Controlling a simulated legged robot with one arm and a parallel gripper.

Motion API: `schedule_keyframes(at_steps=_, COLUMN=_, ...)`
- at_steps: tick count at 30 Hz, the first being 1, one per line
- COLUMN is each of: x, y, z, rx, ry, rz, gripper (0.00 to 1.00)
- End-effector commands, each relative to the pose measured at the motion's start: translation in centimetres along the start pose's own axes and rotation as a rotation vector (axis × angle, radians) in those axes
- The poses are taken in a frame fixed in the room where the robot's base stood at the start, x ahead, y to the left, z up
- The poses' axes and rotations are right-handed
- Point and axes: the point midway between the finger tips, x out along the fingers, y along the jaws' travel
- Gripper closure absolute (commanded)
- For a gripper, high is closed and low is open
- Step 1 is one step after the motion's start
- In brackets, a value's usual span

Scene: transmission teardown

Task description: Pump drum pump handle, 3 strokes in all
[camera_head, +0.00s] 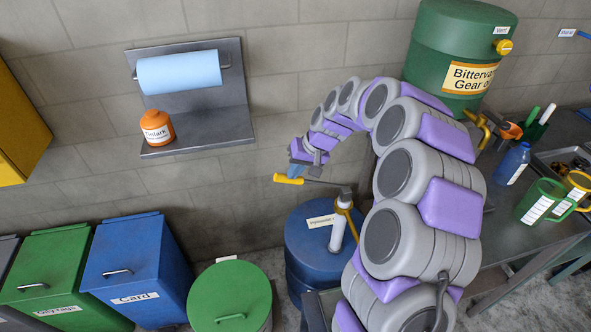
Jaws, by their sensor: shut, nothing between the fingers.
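The blue drum (300,240) stands on the floor against the wall, left of my arm. A pump with a pale cylinder (338,232) rises from its top, with a yellow spout beside it. The pump handle (320,183) is a dark lever reaching left from the pump head, roughly level, with a yellow grip (288,179) at its end. My gripper (296,170) is shut and empty at the end of my curved arm, just above the handle near the grip. It is small here, and I cannot tell whether it touches the handle.
A green-lidded bin (230,296) stands left of the drum, with a blue card bin (137,265) beyond it. A wall shelf (199,142) with an orange pot is above left. A large green oil drum (455,50) and a bench (530,232) with jugs are to the right.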

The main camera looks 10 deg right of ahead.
Motion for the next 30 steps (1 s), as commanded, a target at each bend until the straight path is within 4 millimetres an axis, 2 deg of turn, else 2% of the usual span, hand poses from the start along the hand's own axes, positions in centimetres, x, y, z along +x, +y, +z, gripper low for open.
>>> schedule_keyframes(at_steps=5, x=0.3, y=-0.1, z=0.1, rx=-0.003, ry=-0.003, rz=0.015, gripper=1.0)
schedule_keyframes(at_steps=11, x=1.5, y=-0.4, z=0.4, rx=-0.018, ry=-0.004, rz=0.085, gripper=1.0)
schedule_keyframes(at_steps=30, x=8.6, y=0.0, z=1.7, rx=-0.09, ry=-0.002, rz=0.438, gripper=1.0)
